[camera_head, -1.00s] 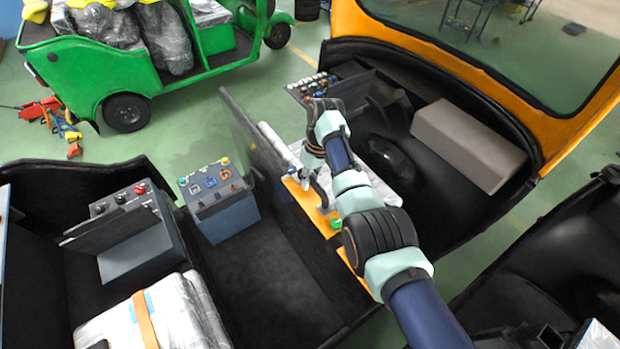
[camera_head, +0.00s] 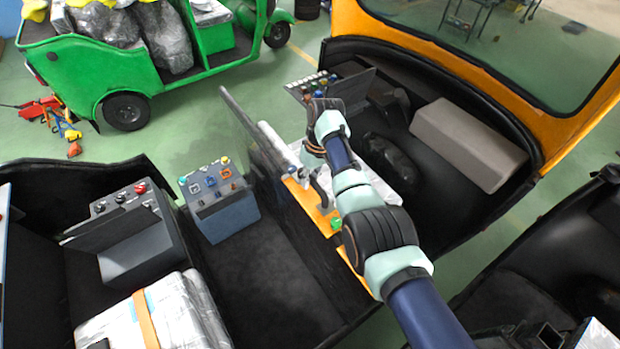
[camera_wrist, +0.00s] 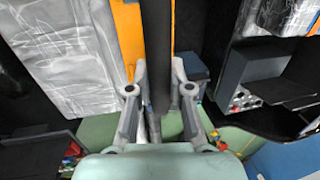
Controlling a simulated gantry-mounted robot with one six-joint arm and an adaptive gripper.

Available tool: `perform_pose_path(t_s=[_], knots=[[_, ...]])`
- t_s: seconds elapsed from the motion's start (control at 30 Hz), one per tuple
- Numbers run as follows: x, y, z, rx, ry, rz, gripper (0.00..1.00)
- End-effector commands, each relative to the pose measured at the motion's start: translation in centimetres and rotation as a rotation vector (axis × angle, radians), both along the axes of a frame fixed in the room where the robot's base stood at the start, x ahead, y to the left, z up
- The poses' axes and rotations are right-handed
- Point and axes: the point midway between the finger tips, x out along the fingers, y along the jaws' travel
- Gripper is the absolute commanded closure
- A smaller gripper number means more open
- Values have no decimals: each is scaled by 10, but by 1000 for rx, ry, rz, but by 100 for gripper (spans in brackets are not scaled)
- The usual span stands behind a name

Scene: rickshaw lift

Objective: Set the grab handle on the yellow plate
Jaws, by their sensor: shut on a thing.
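The yellow plate (camera_head: 307,205) looks orange and lies along the top of the dark partition in the middle of the head view. In the wrist view the plate (camera_wrist: 128,38) passes beside and behind a dark bar. This bar, seemingly the grab handle (camera_wrist: 158,50), stands between the two fingers of my gripper (camera_wrist: 160,88), which is shut on it. In the head view my wrist hides most of the gripper, and a dark curved piece (camera_head: 321,190) shows just over the plate. I cannot tell whether the handle touches the plate.
A green button (camera_head: 336,223) sits near the plate. A switch box (camera_head: 222,200) stands left of the partition, with another console (camera_head: 140,235) farther left. A wrapped package (camera_wrist: 60,70) lies beside the plate. A grey block (camera_head: 468,147) is in the orange vehicle.

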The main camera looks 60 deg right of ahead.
Motion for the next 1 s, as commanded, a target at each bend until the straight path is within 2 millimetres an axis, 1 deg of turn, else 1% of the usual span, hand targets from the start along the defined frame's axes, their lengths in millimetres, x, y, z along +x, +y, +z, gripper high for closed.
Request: perform_pose_path(t_s=[0.5,1.0], knots=[[0,0,-16,-1,-1,0,100],[0,0,-17,-1,-1,0,100]])
